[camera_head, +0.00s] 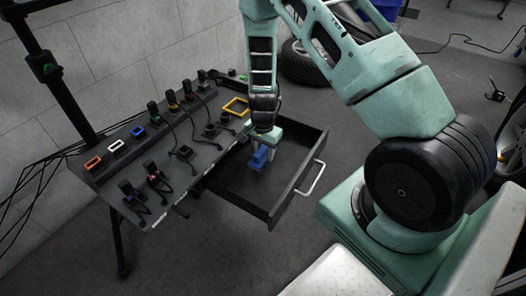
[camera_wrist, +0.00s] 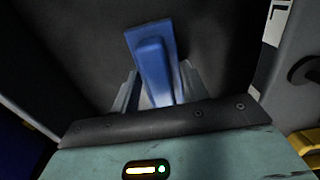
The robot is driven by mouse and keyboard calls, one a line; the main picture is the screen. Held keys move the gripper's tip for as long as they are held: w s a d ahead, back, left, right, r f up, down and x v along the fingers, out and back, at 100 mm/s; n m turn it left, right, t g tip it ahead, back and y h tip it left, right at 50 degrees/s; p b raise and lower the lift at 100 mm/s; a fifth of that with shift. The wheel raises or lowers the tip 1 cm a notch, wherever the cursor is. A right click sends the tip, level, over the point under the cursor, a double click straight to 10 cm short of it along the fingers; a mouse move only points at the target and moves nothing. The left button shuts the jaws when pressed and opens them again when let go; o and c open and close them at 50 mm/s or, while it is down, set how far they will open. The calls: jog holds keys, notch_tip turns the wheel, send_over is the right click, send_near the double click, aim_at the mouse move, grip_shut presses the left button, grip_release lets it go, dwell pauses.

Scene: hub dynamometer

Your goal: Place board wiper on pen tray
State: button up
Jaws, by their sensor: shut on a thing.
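The board wiper (camera_head: 258,160) is a blue block with a raised grip. My gripper (camera_head: 266,147) points down over the open drawer and is shut on the wiper. In the wrist view the wiper (camera_wrist: 152,58) stands out from between the two fingers (camera_wrist: 157,92), its flat blue plate at the far end. The wiper appears to be within or just above the drawer; I cannot tell whether it touches the drawer's floor. I cannot make out a pen tray in either view.
The dark drawer (camera_head: 298,194) is pulled out, with walls close around my gripper and a pale handle (camera_head: 311,179) in front. A sloped panel (camera_head: 182,152) with several plugs, cables and coloured frames stands to the left. A tyre (camera_head: 301,64) lies behind.

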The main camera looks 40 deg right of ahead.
jog(key=o, duration=1.1)
jog(key=shift+f, duration=0.1)
